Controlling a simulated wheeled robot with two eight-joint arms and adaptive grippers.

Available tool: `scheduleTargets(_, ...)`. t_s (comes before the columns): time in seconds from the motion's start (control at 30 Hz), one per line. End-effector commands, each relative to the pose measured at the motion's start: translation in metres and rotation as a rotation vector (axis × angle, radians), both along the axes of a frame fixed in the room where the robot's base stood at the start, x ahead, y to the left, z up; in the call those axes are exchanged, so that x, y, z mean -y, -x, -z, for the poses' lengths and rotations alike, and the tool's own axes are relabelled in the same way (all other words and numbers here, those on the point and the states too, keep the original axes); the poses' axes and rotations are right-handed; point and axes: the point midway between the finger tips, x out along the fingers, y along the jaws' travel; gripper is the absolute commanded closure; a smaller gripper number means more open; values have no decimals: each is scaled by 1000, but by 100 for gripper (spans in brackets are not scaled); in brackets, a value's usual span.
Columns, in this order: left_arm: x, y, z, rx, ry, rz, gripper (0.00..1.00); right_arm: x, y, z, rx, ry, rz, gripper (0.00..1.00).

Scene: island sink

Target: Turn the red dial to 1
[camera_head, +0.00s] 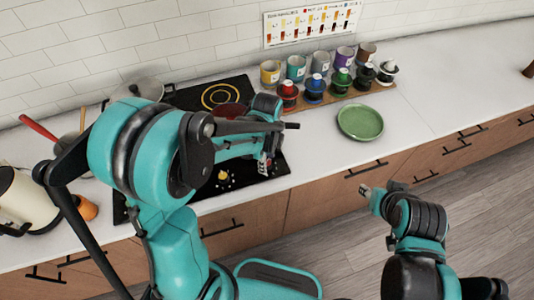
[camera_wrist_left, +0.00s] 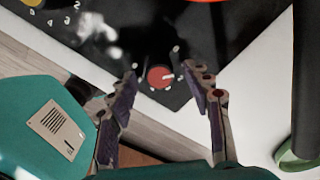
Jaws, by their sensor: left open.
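The red dial (camera_wrist_left: 160,76) sits on the black stove panel in the left wrist view. It has a pale mark toward its right side, but I cannot read the number there. My left gripper (camera_wrist_left: 163,82) is open and empty, with one finger on each side of the dial and visible gaps between. In the head view my left gripper (camera_head: 266,163) is over the right front of the stove, and I cannot make out the red dial there. My right gripper (camera_head: 380,189) is in front of the counter, away from the stove, with its fingertips apart.
A yellow dial (camera_head: 222,175) is left of my left gripper on the black stove (camera_head: 185,97). A green plate (camera_head: 360,122) lies on the white counter. Several mugs and coloured jars stand on a wooden board (camera_head: 323,101) at the back. A pot (camera_head: 147,89) is at the back left.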

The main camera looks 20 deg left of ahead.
Motion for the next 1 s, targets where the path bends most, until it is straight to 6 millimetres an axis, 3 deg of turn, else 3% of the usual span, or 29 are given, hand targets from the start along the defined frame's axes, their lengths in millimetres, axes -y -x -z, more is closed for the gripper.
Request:
scheduleTargets(0.53,0,0,-100,0,0,0,50,0,0,0,0,0,0,60)
scheduleTargets(0.7,0,0,-114,0,0,0,50,0,0,0,0,0,0,60)
scheduleTargets(1.0,0,0,-116,0,0,0,50,0,0,0,0,0,0,60)
